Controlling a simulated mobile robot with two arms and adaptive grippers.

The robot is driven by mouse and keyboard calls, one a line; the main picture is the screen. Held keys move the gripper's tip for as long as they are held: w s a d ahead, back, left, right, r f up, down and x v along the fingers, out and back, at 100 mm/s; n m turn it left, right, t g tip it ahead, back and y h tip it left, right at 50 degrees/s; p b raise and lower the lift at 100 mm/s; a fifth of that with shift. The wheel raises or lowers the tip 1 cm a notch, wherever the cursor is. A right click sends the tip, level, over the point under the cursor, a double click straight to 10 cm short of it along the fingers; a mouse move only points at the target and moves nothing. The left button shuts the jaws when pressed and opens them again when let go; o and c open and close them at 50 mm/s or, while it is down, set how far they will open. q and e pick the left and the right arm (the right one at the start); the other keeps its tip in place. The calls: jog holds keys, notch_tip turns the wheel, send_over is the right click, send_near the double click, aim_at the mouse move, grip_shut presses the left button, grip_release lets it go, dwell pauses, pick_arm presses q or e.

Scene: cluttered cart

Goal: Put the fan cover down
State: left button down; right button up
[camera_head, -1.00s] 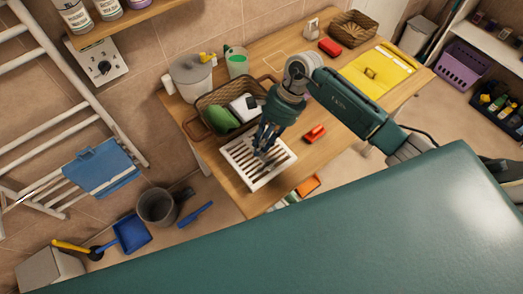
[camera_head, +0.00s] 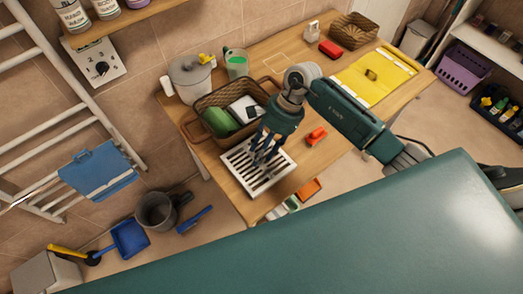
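The fan cover (camera_head: 243,174) looks like a white square grille with dark slots. It lies near the front left edge of the wooden table (camera_head: 327,154). My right gripper (camera_head: 264,157) points down over the grille's upper part, and its fingers hide some of the slots. I cannot tell whether the fingers touch the grille or are closed on a slat. My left gripper is not in view.
Behind the grille stands a brown basket (camera_head: 196,134) with a green item and a white item. A red object (camera_head: 316,136) lies to the right, and a yellow folder (camera_head: 372,78) lies further back. A grey bucket (camera_head: 155,211) and blue dustpan (camera_head: 130,239) are on the floor.

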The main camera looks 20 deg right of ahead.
jog(key=b+v, duration=0.2)
jog(key=v, duration=1)
jog(key=shift+b, duration=0.3)
jog(key=shift+d, duration=0.1)
